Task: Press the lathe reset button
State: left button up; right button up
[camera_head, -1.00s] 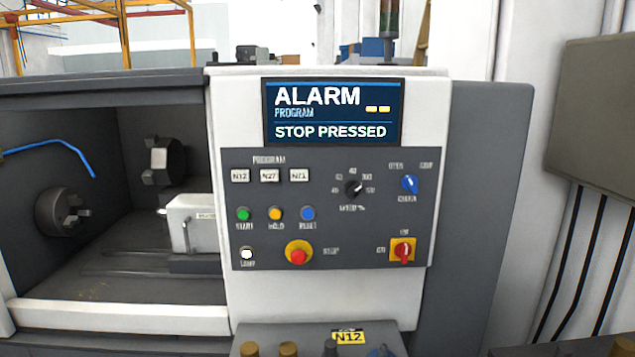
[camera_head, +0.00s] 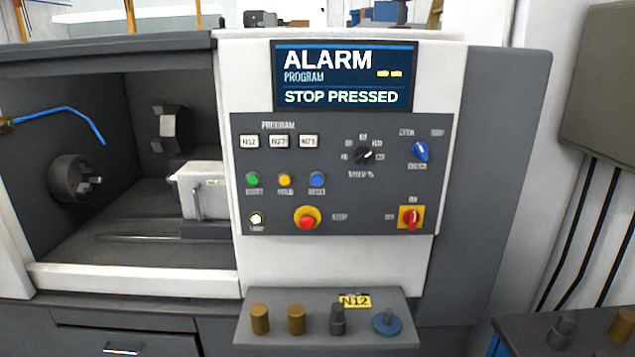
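The lathe's control panel (camera_head: 390,200) faces me in the middle of the head view. The blue reset button (camera_head: 317,180) is at the right end of a row with the green start button (camera_head: 252,180) and the yellow hold button (camera_head: 285,180). Below it is the red stop button (camera_head: 307,221) on a yellow collar. The screen (camera_head: 345,76) reads "ALARM", "PROGRAM" and "STOP PRESSED". Neither of my grippers shows in the view, and nothing covers the buttons.
A grey shelf (camera_head: 270,341) labelled N12 juts out below the panel, carrying brass and dark cylinders and a blue-green disc part. The open lathe chamber (camera_head: 120,215) is at left. A dark bench (camera_head: 585,335) with parts stands at lower right.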

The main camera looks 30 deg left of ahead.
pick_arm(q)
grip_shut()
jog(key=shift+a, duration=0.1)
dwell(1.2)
